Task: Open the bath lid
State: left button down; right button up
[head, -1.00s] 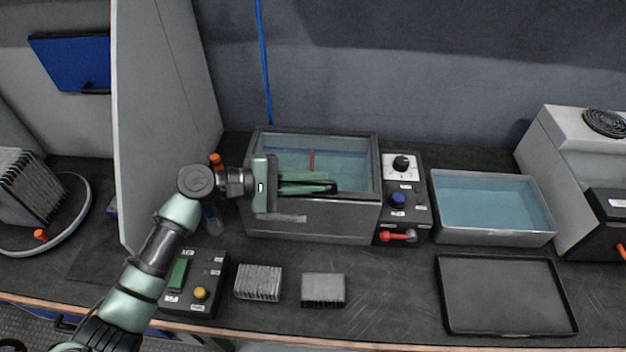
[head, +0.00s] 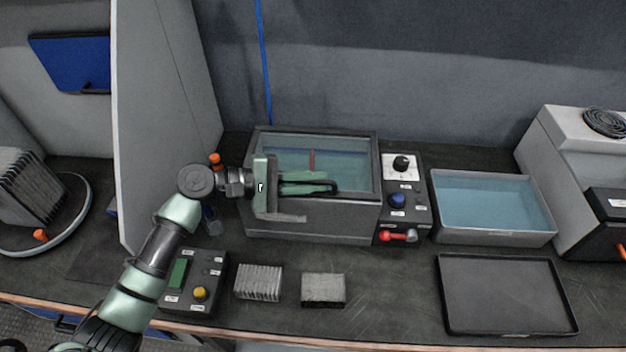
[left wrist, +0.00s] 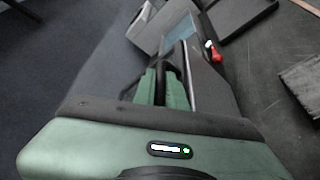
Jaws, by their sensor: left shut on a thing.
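The bath (head: 310,228) is a grey metal box on the bench. Its lid (head: 378,160) is a dark frame around a clear pane and lies over the top; blue-green liquid and a red upright piece show through it. My left gripper (head: 328,184) reaches in from the left over the lid's front edge. Its green fingers are shut on what looks like the lid's dark handle, which the fingers mostly hide. In the left wrist view the green fingers (left wrist: 163,88) close around a dark bar along the bath. My right gripper is not in view.
A control box (head: 403,200) with knobs and a red lever (head: 398,236) adjoins the bath's right side. Right of it stands an open water tray (head: 545,236), with a black tray (head: 508,295) in front. A grey partition (head: 165,110) stands left.

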pick_arm(q)
jog(key=w+r+n+g+p, duration=0.1)
jog(key=w+r+n+p, duration=0.2)
jog(key=w+r+p, duration=0.3)
jog(key=shift+r+g+y+p, duration=0.4)
jog(key=shift+r+p, duration=2.4)
jog(key=shift+p, duration=0.8)
jog(key=shift+w, duration=0.1)
jog(key=c, duration=1.7)
grip_release()
jog(key=shift+c, duration=0.2)
jog(key=shift+a, duration=0.1)
